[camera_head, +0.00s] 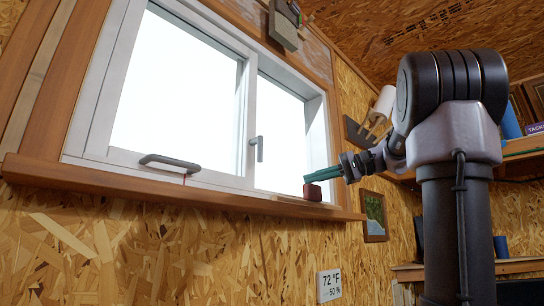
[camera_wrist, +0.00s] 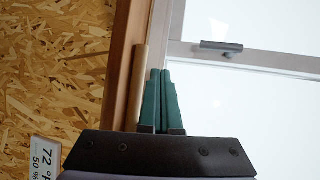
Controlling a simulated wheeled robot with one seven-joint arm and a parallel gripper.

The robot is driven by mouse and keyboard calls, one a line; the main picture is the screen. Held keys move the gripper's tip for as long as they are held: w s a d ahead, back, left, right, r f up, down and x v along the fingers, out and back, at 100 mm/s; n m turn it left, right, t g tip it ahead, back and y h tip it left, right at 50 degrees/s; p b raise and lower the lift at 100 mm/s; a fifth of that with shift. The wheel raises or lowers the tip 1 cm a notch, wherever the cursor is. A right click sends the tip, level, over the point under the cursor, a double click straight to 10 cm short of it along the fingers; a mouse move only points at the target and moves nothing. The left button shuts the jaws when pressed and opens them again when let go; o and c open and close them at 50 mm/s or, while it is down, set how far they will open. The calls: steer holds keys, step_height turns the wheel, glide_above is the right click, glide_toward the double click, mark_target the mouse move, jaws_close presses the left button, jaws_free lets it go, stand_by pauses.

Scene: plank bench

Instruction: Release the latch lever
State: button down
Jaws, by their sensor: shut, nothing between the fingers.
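The latch lever (camera_head: 257,146) is a small grey handle on the white middle post of the window, hanging straight down along it. In the wrist view, which lies on its side, the lever (camera_wrist: 221,46) shows at upper right, lying along the post. My gripper (camera_head: 308,179) has green fingers that are pressed together with nothing between them. In the head view it is over the right end of the sill, below and right of the lever, and apart from it. In the wrist view the fingertips (camera_wrist: 160,72) point towards the post.
A grey bar handle (camera_head: 170,162) sits on the lower left window frame, with a red mark under it. A thermostat display (camera_head: 329,285) hangs on the wall below.

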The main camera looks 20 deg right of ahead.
steer(key=w+d+r+n+y, duration=0.1)
steer(key=w+d+r+y, duration=0.1)
steer(key=r, duration=0.5)
steer(key=shift+d+r+t, duration=0.2)
steer(key=shift+d+t, duration=0.2)
steer(key=shift+d, duration=0.1)
steer(key=s+a+x, duration=0.1)
steer(key=s+x, duration=0.1)
steer(key=x, duration=1.1)
steer(key=shift+s+r, duration=0.15)
steer(key=shift+s, duration=0.15)
